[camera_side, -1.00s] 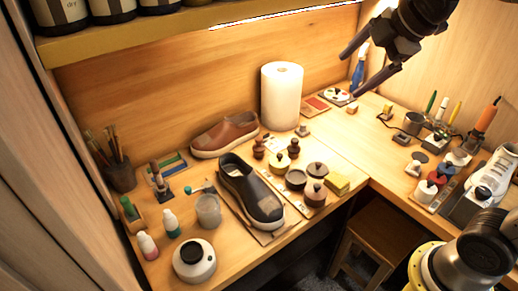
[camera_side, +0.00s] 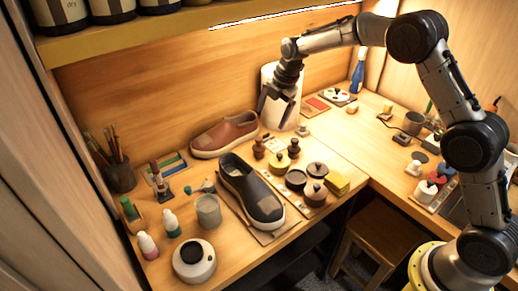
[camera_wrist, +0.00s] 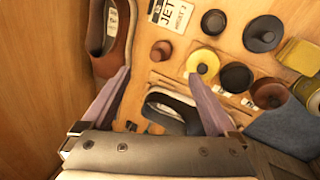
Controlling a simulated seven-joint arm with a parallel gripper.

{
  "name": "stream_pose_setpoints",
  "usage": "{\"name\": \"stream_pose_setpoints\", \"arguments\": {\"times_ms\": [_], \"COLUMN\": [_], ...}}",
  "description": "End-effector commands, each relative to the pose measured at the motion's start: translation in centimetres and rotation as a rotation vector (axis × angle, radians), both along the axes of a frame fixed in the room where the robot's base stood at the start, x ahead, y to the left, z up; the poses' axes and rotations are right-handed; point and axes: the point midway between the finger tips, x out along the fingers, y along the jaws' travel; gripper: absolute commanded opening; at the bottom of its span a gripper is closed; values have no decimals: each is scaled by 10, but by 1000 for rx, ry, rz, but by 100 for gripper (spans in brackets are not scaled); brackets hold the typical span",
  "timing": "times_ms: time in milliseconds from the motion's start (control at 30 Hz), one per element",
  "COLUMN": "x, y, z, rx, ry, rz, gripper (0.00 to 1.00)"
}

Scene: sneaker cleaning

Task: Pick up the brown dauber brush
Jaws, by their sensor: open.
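A small brown knob-handled dauber brush (camera_side: 258,149) stands upright on the worktop between the brown shoe and the yellow-topped dauber. It also shows in the wrist view (camera_wrist: 162,50), just above and between my fingertips. A darker, similar dauber (camera_side: 293,149) stands to its right; in the wrist view (camera_wrist: 213,22) it is up and right of the brown one. My gripper (camera_side: 271,118) is open and empty, in front of the paper roll and above the daubers. In the wrist view its fingers (camera_wrist: 160,75) point toward the worktop, spread apart. Neither finger visibly touches the brown dauber.
The brown shoe (camera_side: 225,135) and black shoe (camera_side: 252,192) lie close by. A yellow-topped dauber (camera_side: 281,161), dark round tins (camera_side: 296,180) and a yellow sponge (camera_side: 338,183) stand to the right. The paper roll (camera_side: 294,110) rises behind my gripper.

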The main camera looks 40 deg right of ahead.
Motion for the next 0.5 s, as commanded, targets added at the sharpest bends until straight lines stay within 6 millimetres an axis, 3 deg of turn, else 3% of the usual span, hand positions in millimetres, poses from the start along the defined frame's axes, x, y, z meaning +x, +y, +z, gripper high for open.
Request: {"name": "stream_pose_setpoints", "arguments": {"times_ms": [300, 500], "x": [15, 21], "y": [4, 6], "z": [-56, -74], "rx": [1, 1], "ry": [3, 0], "rz": [-1, -1], "gripper": [93, 93]}}
